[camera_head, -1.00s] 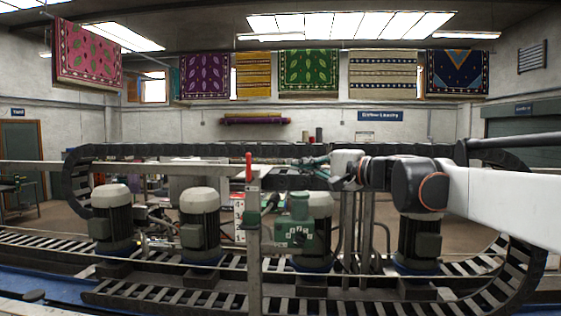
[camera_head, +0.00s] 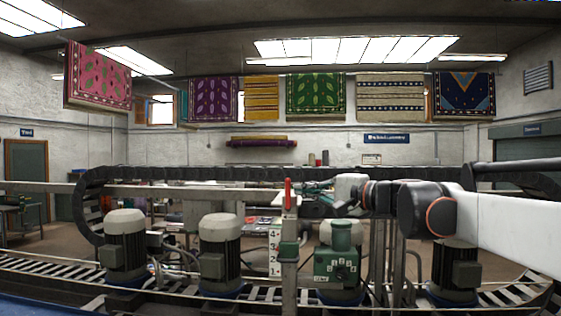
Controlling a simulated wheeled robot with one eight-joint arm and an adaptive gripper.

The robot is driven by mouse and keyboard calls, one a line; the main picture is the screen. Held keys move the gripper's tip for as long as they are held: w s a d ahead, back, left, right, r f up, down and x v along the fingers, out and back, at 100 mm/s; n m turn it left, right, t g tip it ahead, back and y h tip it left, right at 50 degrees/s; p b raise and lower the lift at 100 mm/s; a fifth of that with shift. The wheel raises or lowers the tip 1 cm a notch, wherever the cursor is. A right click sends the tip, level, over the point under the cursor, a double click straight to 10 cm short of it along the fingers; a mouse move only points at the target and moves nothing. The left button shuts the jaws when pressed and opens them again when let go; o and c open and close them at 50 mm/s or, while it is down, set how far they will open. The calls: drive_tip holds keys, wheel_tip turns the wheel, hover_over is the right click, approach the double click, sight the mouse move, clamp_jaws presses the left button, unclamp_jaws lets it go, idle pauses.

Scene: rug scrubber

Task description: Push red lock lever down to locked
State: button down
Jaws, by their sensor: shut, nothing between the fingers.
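The red lock lever (camera_head: 287,194) stands upright on top of a grey metal post (camera_head: 289,265) near the picture's middle. My arm reaches in from the right. My gripper (camera_head: 306,187) is shut and empty, just right of the lever at about the height of its upper part. The fingers are small and dark here, and I cannot tell whether they touch the lever.
A horizontal rail and a black cable chain (camera_head: 210,173) run behind the post. Several grey-capped motors (camera_head: 124,240) stand in a row, with a green gearbox (camera_head: 337,266) right of the post. A numbered white board (camera_head: 275,252) is beside the post. Rugs hang at the back wall.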

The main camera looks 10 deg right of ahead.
drive_tip(key=shift+a+r+p, duration=0.2)
drive_tip(key=shift+a+p, duration=0.05)
drive_tip(key=shift+p, duration=0.15)
